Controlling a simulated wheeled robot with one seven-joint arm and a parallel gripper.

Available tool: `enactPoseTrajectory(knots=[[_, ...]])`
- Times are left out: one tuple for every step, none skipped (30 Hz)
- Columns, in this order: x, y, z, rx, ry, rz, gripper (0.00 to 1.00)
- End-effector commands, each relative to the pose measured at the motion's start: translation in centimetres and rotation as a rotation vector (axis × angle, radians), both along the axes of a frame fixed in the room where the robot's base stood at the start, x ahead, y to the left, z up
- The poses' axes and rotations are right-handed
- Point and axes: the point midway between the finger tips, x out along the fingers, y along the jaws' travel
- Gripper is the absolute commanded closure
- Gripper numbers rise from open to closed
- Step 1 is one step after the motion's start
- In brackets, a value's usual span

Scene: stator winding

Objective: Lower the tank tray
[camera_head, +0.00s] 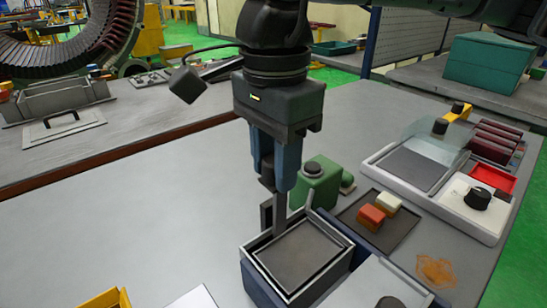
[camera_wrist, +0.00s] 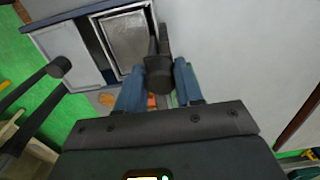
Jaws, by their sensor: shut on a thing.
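My gripper (camera_head: 274,180) points straight down over the table, its blue fingers shut on a dark upright handle (camera_head: 266,175). In the wrist view the dark handle (camera_wrist: 158,70) sits between the fingertips (camera_wrist: 158,90). The handle's bar runs down to the corner of the grey tray (camera_head: 303,255). The tray lies within the rim of the blue-sided tank (camera_head: 262,285) at the front centre. The tray's flat inside looks empty and it also shows in the wrist view (camera_wrist: 130,38). The tray's underside and the depth of the tank are hidden.
A green motor-like unit (camera_head: 318,185) stands close behind the tank. A dark mat (camera_head: 385,232) with red and cream blocks lies to the right. A white console (camera_head: 480,215) stands farther right. A yellow bin (camera_head: 105,300) is at the front left. The table's left middle is clear.

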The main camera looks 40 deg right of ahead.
Motion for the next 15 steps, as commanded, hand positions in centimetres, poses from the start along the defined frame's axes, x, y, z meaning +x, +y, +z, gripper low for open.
enactPoseTrajectory(knots=[[0.2,0.0,-0.4,0.001,-0.006,-0.003,0.81],[0.2,0.0,-0.5,0.001,-0.006,-0.003,0.81],[0.2,0.0,-0.7,0.001,-0.007,-0.003,0.81],[0.2,0.0,-0.8,0.001,-0.007,-0.003,0.81],[0.2,0.0,-0.9,0.001,-0.007,-0.003,0.81],[0.2,0.0,-1.1,0.001,-0.007,-0.003,0.81],[0.2,0.0,-1.2,0.001,-0.007,-0.003,0.81],[0.3,0.0,-1.3,0.002,-0.008,-0.003,0.81],[0.3,0.0,-1.5,0.002,-0.008,-0.003,0.81],[0.3,0.0,-1.6,0.002,-0.008,-0.003,0.81],[0.3,0.0,-1.7,0.002,-0.008,-0.003,0.81],[0.3,0.0,-1.9,0.002,-0.008,-0.003,0.81],[0.3,0.0,-2.0,0.002,-0.008,-0.003,0.81],[0.3,0.0,-2.1,0.002,-0.008,-0.003,0.81],[0.3,0.0,-2.3,0.002,-0.009,-0.003,0.81]])
